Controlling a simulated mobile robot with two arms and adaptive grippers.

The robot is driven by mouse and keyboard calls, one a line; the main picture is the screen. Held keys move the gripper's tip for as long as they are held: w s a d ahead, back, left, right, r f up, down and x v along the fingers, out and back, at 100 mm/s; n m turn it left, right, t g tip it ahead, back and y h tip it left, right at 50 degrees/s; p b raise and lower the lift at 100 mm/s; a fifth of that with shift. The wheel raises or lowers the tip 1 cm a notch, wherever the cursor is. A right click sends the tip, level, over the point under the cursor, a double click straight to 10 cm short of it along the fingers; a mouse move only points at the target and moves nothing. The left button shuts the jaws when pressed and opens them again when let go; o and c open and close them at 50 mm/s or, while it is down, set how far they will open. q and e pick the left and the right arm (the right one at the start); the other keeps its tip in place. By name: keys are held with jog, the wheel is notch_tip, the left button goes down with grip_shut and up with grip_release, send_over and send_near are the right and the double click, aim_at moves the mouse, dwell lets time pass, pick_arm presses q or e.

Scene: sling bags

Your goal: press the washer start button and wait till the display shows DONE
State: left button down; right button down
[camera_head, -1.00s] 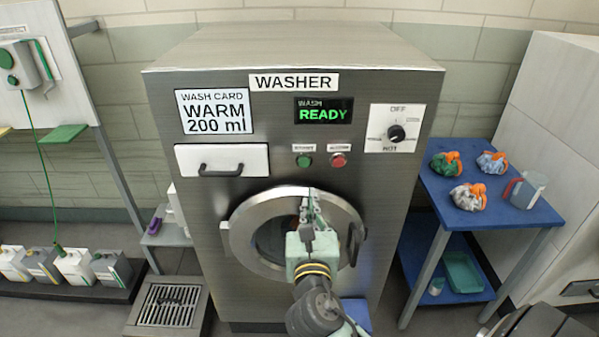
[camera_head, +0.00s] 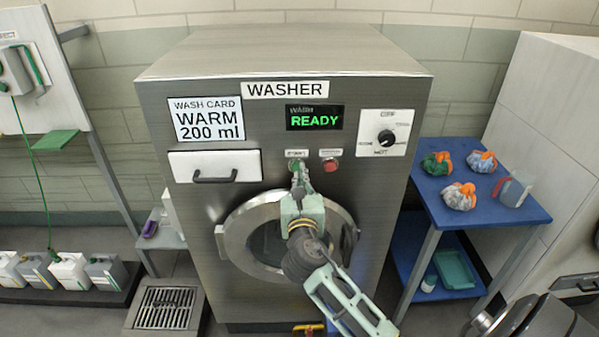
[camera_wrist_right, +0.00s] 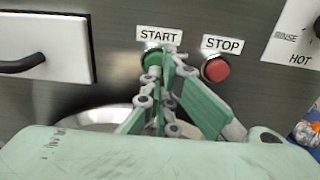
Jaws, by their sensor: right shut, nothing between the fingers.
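The steel washer (camera_head: 190,110) stands in the middle of the head view. The red stop button (camera_head: 330,165) is just to the right, clear of the fingers. My left gripper is not in view.
The round door (camera_head: 235,245) is closed below the buttons. A drawer (camera_head: 215,167) is at left, a temperature dial (camera_head: 386,138) at right. A blue table (camera_head: 425,185) holds several tied bundles and a jug (camera_head: 513,190). Several bottles (camera_head: 70,272) stand at far left.

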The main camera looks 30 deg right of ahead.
jog(key=shift+x, duration=1.1)
jog(key=shift+s, duration=0.1)
